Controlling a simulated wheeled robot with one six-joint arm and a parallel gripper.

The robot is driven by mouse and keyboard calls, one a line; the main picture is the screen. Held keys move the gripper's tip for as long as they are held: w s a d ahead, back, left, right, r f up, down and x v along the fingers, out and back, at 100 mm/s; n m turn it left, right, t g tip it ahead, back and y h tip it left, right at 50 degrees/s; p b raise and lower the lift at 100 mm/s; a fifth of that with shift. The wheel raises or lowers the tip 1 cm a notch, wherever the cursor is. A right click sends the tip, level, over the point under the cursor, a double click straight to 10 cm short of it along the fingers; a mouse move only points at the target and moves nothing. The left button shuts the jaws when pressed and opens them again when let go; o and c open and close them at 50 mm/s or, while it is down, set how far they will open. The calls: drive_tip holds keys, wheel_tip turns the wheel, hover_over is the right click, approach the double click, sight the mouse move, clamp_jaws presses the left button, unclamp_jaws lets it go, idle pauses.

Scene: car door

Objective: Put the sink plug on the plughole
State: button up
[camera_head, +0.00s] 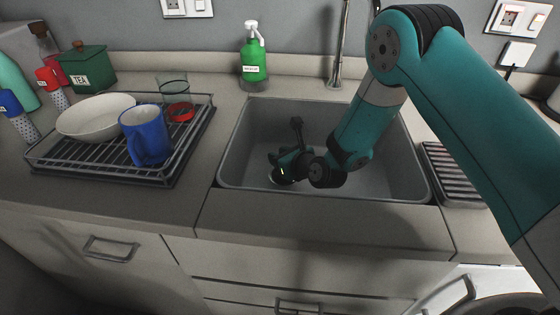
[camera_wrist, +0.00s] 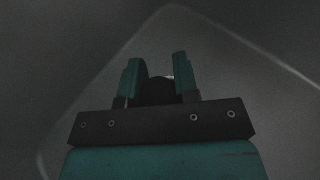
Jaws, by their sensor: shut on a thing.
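My gripper (camera_head: 282,168) is down inside the grey sink (camera_head: 240,158), left of the middle and low near its floor. In the wrist view its two teal fingers (camera_wrist: 158,74) are closed on a dark round thing, which looks like the sink plug (camera_wrist: 158,91). In the head view the plug is too dark and small to make out clearly. A small pale edge shows beside the fingers in both views; I cannot tell if it is the plughole's rim. The plughole is otherwise hidden behind my gripper, and I cannot tell whether the plug touches it.
The sink walls stand close around my wrist. A tap (camera_head: 338,55) rises behind the sink, with a green soap bottle (camera_head: 253,60) to its left. A dish rack (camera_head: 92,172) with a bowl (camera_head: 95,117) and blue mug (camera_head: 145,136) stands left. A ridged drainer (camera_head: 455,175) lies right.

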drive_tip(key=shift+f, duration=0.7)
drive_tip(key=shift+f, duration=0.1)
drive_tip(key=o, duration=1)
